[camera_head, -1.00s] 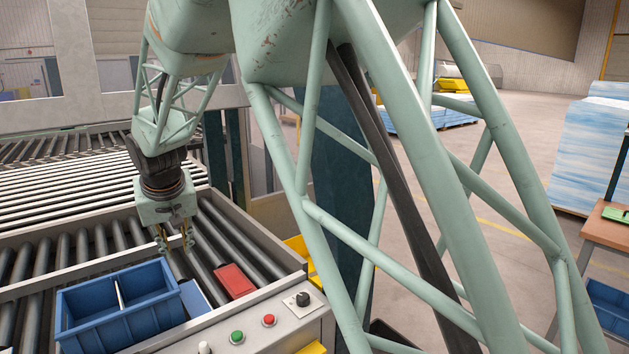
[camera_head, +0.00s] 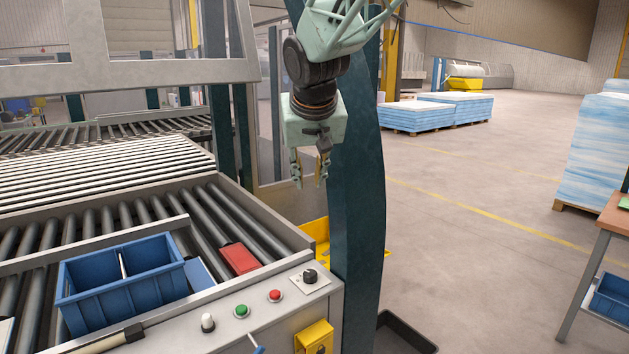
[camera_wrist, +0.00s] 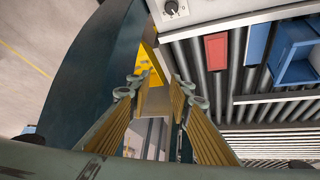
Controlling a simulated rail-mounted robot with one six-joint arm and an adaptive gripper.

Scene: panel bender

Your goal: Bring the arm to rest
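My gripper (camera_head: 309,170) hangs from my arm near the top middle of the head view, in front of the dark green post. Its fingers point down, are apart and hold nothing. In the wrist view my gripper (camera_wrist: 158,100) shows two ribbed tan fingers with a gap between them. It is above and to the right of the roller table, clear of the blue bin and the red box.
The roller table (camera_head: 205,178) carries a blue divided bin (camera_head: 125,290) and a red box (camera_head: 238,259). Its front panel has a green button (camera_head: 241,311), a red button (camera_head: 275,296) and a black knob (camera_head: 310,276). A dark green post (camera_head: 357,215) stands close by.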

